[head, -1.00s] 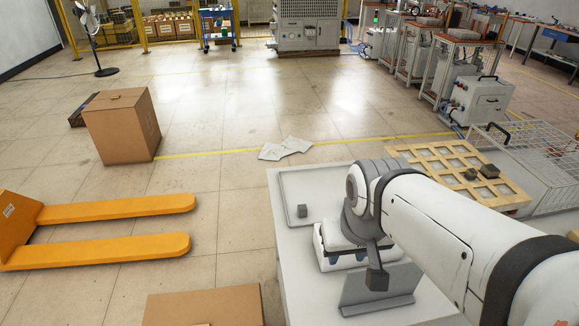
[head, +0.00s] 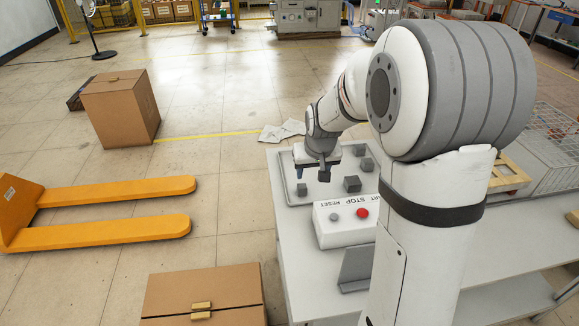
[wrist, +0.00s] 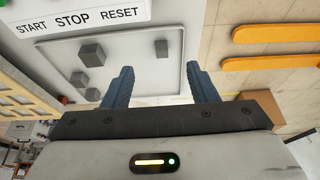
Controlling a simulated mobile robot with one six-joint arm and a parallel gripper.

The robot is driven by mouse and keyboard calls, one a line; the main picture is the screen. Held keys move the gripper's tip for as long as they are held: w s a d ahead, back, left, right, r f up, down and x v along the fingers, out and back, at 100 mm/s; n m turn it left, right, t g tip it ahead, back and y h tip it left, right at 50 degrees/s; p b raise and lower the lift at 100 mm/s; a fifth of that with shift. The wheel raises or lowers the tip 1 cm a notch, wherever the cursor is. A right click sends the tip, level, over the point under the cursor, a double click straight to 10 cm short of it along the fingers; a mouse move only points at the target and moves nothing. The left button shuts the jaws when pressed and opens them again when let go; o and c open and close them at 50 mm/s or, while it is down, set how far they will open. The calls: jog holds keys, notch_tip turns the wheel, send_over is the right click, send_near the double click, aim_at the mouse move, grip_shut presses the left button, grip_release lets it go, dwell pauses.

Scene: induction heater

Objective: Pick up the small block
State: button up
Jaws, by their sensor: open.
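Several dark grey blocks stand on a shallow light tray (head: 290,200). A small block (head: 301,189) stands alone at the tray's left side; in the wrist view it (wrist: 161,48) lies between the finger lines, beyond the tips. A larger block (head: 352,184) stands to its right, with another block (head: 366,164) behind that one; they also show in the wrist view (wrist: 92,54) (wrist: 79,79). My gripper (head: 311,171) is above the tray, open and empty, its blue fingers spread in the wrist view (wrist: 161,71). It is apart from the blocks.
A white button box (head: 335,228) with a red button stands in front of the tray. A grey angled plate (head: 356,268) is nearer. A wire basket (head: 550,150) and wooden frame (head: 510,174) are at right. Cartons (head: 120,108) and an orange pallet truck (head: 110,230) are left on the floor.

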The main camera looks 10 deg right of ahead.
send_over(302, 186)
jog(key=s, duration=0.2)
notch_tip(302, 186, down, 11)
jog(key=shift+t, duration=0.3)
jog(key=shift+s+p+x, duration=0.15)
jog(key=shift+p+x, duration=0.15)
jog(key=shift+x, duration=1.55)
jog(key=shift+s+p+x, duration=0.2)
jog(key=shift+p+x, duration=0.05)
jog(key=shift+x, duration=1.6)
jog(key=shift+f, duration=0.15)
jog(key=shift+c, duration=0.4)
grip_shut()
